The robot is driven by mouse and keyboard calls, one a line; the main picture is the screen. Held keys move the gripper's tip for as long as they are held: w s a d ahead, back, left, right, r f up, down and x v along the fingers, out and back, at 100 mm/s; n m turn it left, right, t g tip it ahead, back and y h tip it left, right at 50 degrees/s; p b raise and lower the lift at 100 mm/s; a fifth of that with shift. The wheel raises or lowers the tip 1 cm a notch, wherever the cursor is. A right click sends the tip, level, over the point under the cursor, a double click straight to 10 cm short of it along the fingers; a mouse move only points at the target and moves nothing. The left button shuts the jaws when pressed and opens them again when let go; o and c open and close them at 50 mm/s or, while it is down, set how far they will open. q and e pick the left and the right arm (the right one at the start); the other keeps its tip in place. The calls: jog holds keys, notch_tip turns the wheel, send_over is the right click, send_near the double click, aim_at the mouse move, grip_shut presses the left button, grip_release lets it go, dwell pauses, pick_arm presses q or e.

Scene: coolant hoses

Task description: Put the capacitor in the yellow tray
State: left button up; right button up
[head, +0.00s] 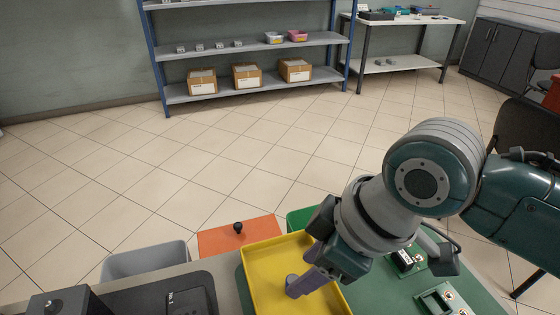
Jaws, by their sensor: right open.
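The yellow tray (262,262) lies on the near table, at the bottom middle of the head view. My right gripper (298,287) reaches down over it from the right, with its pale purple fingers inside the tray area. The gripper is open. A small round blue-grey piece (291,279) shows in the tray at the fingertips; it looks like the capacitor, partly hidden by the fingers. I cannot tell whether it touches a finger. My left gripper is not in view.
A green mat (385,292) with small green circuit boards (408,260) lies right of the tray. A dark device (185,300) stands to its left. A grey bin (145,262) and an orange surface with a black knob (238,228) are beyond the table edge. Shelves (250,88) stand far back.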

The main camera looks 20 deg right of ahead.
jog(key=p+v, duration=0.2)
jog(key=v, duration=0.6)
jog(key=s+d+r+m+h, duration=0.1)
jog(key=s+d+m+h, duration=0.2)
jog(key=s, duration=1)
jog(key=d+m, duration=0.2)
jog(key=m, duration=0.2)
jog(key=shift+d+r+m, duration=0.1)
jog(key=shift+r+m, duration=0.05)
jog(key=shift+m, duration=0.15)
